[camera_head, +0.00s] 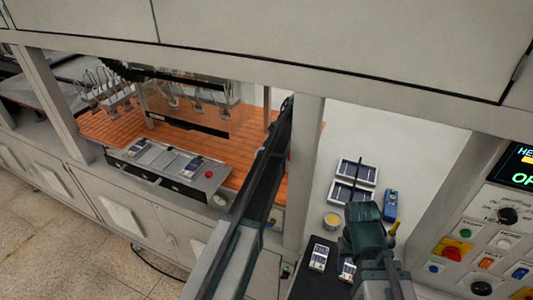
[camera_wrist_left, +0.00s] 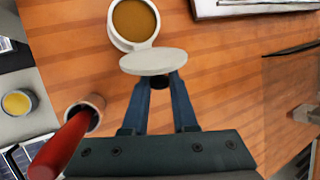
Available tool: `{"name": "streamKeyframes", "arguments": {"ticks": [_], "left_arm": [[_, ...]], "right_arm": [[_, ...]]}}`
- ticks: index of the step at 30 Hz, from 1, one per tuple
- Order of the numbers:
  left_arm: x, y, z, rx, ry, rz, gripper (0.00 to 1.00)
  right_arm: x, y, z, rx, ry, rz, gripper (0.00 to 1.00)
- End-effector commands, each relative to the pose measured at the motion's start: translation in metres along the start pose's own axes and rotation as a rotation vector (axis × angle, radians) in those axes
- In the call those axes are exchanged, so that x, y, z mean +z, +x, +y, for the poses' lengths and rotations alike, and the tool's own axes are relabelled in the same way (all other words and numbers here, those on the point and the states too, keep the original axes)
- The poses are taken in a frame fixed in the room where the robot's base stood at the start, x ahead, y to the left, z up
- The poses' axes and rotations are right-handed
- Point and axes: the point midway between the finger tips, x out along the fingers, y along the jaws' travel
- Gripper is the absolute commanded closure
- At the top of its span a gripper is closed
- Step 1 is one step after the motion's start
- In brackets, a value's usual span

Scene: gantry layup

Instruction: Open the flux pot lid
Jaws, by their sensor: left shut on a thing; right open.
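In the left wrist view the flux pot (camera_wrist_left: 134,22) is a pale round pot with amber contents showing. Its lid (camera_wrist_left: 153,61) is a pale grey disc, tilted in view, just on the near side of the pot opening. My left gripper (camera_wrist_left: 161,84) is shut on the lid's dark knob. The lid overlaps the pot's near rim in the picture; I cannot tell whether they touch. In the head view the left gripper, pot and lid are hidden behind the arm and frame post. My right gripper (camera_head: 359,208) is open over the right-hand bench, its fingertips unclear.
A cup (camera_wrist_left: 92,108) with a red-handled tool (camera_wrist_left: 62,143) stands left of the left gripper. A small amber tin (camera_head: 332,220), dark panel trays (camera_head: 356,172) and a blue device (camera_head: 391,205) lie near the right gripper. A frame post (camera_head: 306,170) stands between the areas.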

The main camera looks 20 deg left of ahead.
Motion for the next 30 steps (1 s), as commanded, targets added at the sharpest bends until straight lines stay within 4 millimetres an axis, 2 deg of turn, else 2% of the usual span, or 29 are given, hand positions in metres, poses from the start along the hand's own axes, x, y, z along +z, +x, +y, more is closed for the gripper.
{"name": "streamKeyframes", "arguments": {"ticks": [12, 13, 18, 30], "left_arm": [[0.0013, 0.0006, 0.0019, 0.004, 0.004, -0.010, 1.00], [0.0012, 0.0006, 0.0019, 0.004, 0.004, -0.009, 0.72], [0.0007, 0.0004, 0.0014, 0.003, 0.004, -0.008, 0.43], [0.0045, -0.0014, -0.0001, 0.000, -0.007, 0.020, 0.43]], "right_arm": [[-0.0001, 0.0012, -0.0001, 0.000, -0.001, 0.000, 0.50], [-0.0001, 0.0012, -0.0001, 0.000, -0.001, 0.000, 0.50], [-0.0001, 0.0010, -0.0001, 0.000, -0.001, 0.000, 0.50], [0.0003, -0.0046, 0.0004, 0.000, -0.001, 0.000, 0.50]]}}
